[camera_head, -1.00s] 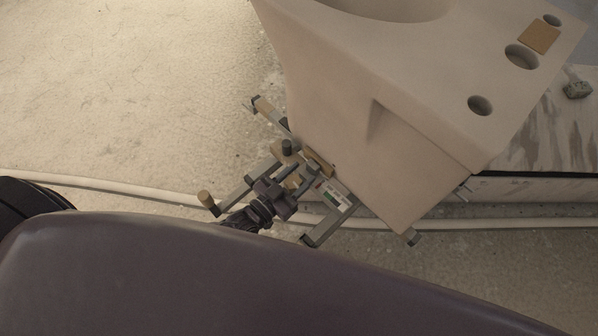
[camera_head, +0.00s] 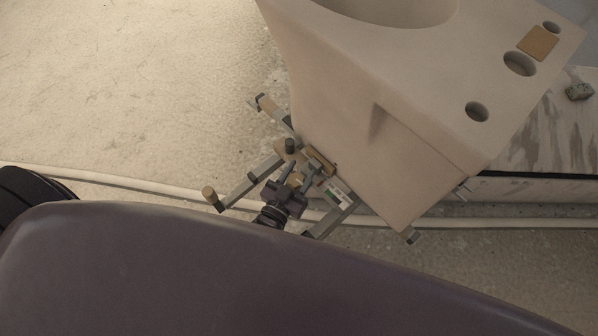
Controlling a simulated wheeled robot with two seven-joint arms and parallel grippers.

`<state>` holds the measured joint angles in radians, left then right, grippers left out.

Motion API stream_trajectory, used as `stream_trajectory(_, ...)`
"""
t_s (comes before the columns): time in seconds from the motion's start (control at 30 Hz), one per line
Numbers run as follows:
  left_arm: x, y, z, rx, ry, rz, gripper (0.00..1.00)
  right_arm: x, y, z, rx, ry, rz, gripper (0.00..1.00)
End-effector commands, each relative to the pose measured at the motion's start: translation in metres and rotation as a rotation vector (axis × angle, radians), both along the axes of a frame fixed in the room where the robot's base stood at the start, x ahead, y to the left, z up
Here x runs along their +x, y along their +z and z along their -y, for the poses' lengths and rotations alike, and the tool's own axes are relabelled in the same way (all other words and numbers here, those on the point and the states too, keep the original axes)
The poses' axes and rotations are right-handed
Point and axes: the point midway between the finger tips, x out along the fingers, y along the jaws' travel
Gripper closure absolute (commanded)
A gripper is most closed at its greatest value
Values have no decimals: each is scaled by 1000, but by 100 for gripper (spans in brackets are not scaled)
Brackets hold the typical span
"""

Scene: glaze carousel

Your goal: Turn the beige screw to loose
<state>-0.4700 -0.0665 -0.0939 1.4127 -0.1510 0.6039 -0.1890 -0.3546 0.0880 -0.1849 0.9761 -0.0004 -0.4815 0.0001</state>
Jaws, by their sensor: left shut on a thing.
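A metal clamp frame (camera_head: 338,190) with several bars stands low against the large beige block's lower left side. The beige screw (camera_head: 296,178) shows only as a small patch between the fingers of my left gripper (camera_head: 303,172). The left gripper comes up from behind the dark purple surface at the bottom. It is shut on what looks like this screw, and its fingers hide most of it. My right gripper is not in view.
The beige block (camera_head: 375,160), with round holes on top, fills the upper middle. A pale pipe (camera_head: 130,182) runs along the floor behind the purple surface. The left floor is clear.

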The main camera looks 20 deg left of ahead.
Motion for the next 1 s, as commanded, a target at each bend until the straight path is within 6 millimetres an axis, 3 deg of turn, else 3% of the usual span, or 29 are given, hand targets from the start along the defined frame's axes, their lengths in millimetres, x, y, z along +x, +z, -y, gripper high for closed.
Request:
stream_trajectory(0.07,0,0,0,0,-1,0,80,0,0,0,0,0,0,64)
stream_trajectory(0.1,0,0,0,0,-1,0,53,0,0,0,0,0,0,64)
stream_trajectory(0.17,0,0,0,0,-1,0,48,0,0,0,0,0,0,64)
stream_trajectory(0.47,-3,0,-1,0,-1,-1,48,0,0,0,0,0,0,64)
stream_trajectory(0.8,-55,-1,-10,0,-2,-3,48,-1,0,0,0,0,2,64)
stream_trajectory(1.0,-74,0,-13,0,-1,0,48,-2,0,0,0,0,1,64)
